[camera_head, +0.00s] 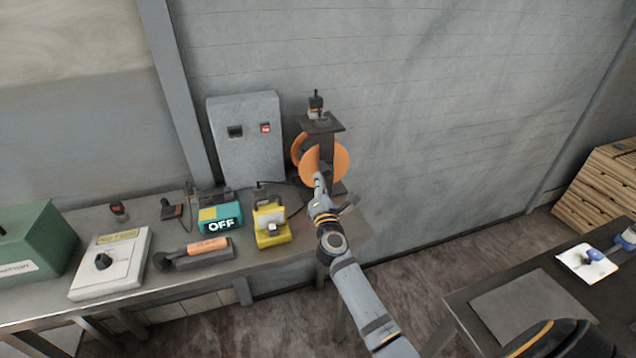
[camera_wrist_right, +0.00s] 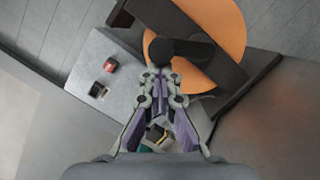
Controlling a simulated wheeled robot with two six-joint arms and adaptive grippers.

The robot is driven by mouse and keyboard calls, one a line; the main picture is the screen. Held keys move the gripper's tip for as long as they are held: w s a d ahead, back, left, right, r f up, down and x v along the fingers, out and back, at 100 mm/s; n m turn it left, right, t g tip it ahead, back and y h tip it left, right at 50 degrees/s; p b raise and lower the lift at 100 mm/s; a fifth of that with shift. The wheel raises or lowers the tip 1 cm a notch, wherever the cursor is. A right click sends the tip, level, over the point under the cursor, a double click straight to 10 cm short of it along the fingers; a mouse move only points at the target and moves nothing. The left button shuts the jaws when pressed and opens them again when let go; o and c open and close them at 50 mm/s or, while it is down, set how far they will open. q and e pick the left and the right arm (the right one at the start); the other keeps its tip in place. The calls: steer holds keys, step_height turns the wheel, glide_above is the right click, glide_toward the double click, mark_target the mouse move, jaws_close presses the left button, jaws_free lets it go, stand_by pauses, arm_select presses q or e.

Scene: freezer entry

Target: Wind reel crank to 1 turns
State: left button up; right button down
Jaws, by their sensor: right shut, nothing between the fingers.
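The reel (camera_head: 338,165) has orange discs on a dark upright frame at the back right of the workbench. It also shows in the right wrist view (camera_wrist_right: 222,25), with a dark bar across the orange disc. A black round knob (camera_wrist_right: 161,49), which looks like the crank's handle, is just beyond my right fingertips. My right gripper (camera_head: 319,182) is in front of the reel's lower part and hides some of it. In the right wrist view its fingers (camera_wrist_right: 160,76) are together with nothing between them. Whether the tips touch the knob is unclear. My left gripper is not in view.
A grey wall box (camera_head: 246,135) with a red switch stands left of the reel. On the workbench (camera_head: 150,265) are a teal "OFF" box (camera_head: 221,217), a yellow device (camera_head: 271,236) and an orange-handled tool (camera_head: 207,247). A dark table (camera_head: 535,300) stands at right.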

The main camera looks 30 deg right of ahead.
mark_target(327, 172)
steer(key=shift+s+d+r+m+g+p, duration=0.15)
steer(key=shift+d+r+m+p, duration=0.15)
steer(key=shift+d+r+m, duration=0.3)
steer(key=shift+s+d+r+m+g+p, duration=0.15)
steer(key=shift+d+r+m+p, duration=0.1)
steer(key=shift+d+r+m, duration=0.35)
steer(key=shift+w, duration=0.1)
steer(key=shift+a+f, duration=0.1)
